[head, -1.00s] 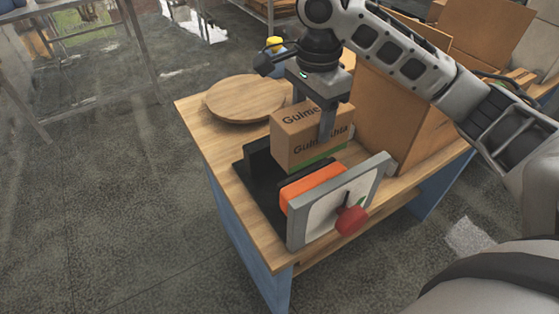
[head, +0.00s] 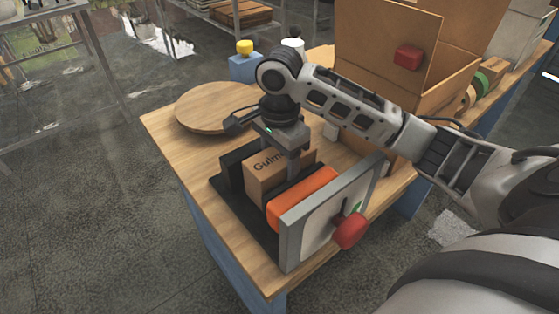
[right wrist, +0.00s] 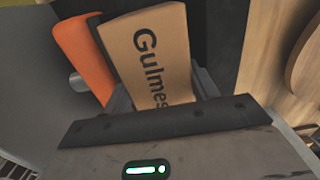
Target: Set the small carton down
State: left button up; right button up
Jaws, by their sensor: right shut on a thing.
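The small carton (head: 266,174) is brown with dark lettering that starts "Gulm". It sits low between the orange roller (head: 303,197) and a black upright plate (head: 232,172) of the black-based fixture (head: 240,208). My right gripper (head: 293,165) is above it, shut on the carton, and hides its right part. In the right wrist view the carton (right wrist: 155,55) lies between the fingers, close beside the orange roller (right wrist: 82,52). Whether its underside touches the black base is hidden. My left gripper is not in view.
A grey panel (head: 291,240) with a red knob (head: 350,231) stands at the fixture's front. A round wooden board (head: 215,105) lies behind left. A large open carton (head: 385,55) stands behind right. A blue container with a yellow cap (head: 244,62) is at the back.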

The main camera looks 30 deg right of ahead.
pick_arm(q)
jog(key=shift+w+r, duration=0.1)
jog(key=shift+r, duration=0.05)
pick_arm(e)
jog(key=o, duration=1)
jog(key=shift+f, duration=0.15)
jog(key=shift+r, duration=0.35)
notch_tip(320, 180, up, 7)
jog(key=p, duration=0.8)
jog(key=shift+f, duration=0.2)
notch_tip(320, 180, up, 4)
jog(key=shift+w+f+b, duration=0.1)
jog(key=shift+f+b, duration=0.1)
jog(key=shift+b, duration=0.1)
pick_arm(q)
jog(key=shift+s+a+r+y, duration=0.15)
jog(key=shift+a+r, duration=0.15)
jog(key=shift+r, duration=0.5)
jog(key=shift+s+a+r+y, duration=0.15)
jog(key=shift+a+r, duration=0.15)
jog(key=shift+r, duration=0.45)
pick_arm(e)
jog(key=shift+r, duration=0.7)
